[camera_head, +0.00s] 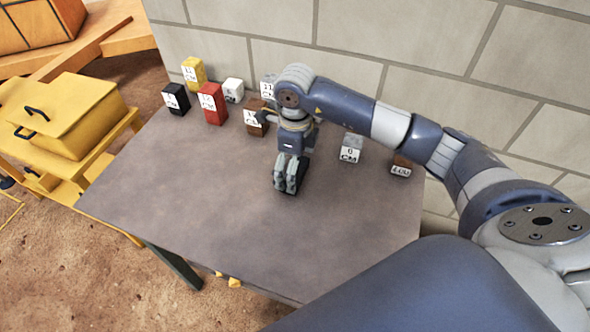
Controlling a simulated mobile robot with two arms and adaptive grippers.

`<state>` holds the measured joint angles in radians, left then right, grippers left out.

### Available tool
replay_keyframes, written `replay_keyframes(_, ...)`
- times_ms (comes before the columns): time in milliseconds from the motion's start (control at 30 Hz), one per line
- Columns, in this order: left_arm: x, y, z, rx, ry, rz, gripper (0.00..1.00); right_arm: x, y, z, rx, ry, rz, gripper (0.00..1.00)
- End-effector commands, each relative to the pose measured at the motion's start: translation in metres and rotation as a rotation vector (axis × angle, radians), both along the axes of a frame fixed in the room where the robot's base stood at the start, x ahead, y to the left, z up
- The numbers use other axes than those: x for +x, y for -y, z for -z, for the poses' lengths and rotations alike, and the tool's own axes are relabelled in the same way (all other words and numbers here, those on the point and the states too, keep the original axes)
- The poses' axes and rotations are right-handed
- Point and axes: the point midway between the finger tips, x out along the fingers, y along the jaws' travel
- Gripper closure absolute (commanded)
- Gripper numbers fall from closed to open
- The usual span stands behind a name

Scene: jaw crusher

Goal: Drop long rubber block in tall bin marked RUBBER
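My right arm comes in from the right edge, and its gripper (290,188) points down over the middle of the table. Its two fingers look close together. A dark patch shows at the fingertips; I cannot tell whether it is a held block, finger pads or shadow. A black block (175,100) with a white label stands at the back left of the table, apart from the gripper. I cannot read its label well enough to tell whether it is rubber. No bin marked RUBBER can be made out. My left gripper is not in view.
The grey table (180,175) also holds yellow (194,70), red (212,103), white (233,90), brown (254,122) and grey (351,148) labelled blocks along the back. A copper-brown block (401,166) stands at the right. A block wall is behind; the front left tabletop is clear.

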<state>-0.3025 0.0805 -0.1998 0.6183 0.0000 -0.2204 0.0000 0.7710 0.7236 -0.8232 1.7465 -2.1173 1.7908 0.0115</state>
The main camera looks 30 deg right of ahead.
Motion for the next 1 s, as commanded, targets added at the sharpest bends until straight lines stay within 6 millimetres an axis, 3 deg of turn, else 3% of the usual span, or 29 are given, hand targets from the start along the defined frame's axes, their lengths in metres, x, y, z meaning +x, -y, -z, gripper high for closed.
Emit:
replay_keyframes(300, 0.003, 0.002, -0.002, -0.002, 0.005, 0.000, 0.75, 0.000, 0.000, 0.009, -0.001, 0.001, -0.001, 0.00)
replay_keyframes(333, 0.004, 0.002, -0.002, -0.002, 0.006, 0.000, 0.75, 0.000, 0.000, 0.009, -0.001, 0.001, -0.001, 0.02)
replay_keyframes(500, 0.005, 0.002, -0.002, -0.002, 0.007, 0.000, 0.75, 0.000, 0.000, 0.009, 0.000, 0.000, -0.001, 0.37)
replay_keyframes(600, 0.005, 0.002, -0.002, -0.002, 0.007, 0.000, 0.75, 0.000, 0.000, 0.008, 0.001, 0.001, -0.001, 0.41)
replay_keyframes(1000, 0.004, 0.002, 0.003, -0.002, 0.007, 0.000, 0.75, 0.001, -0.001, -0.001, 0.001, 0.004, -0.002, 0.41)
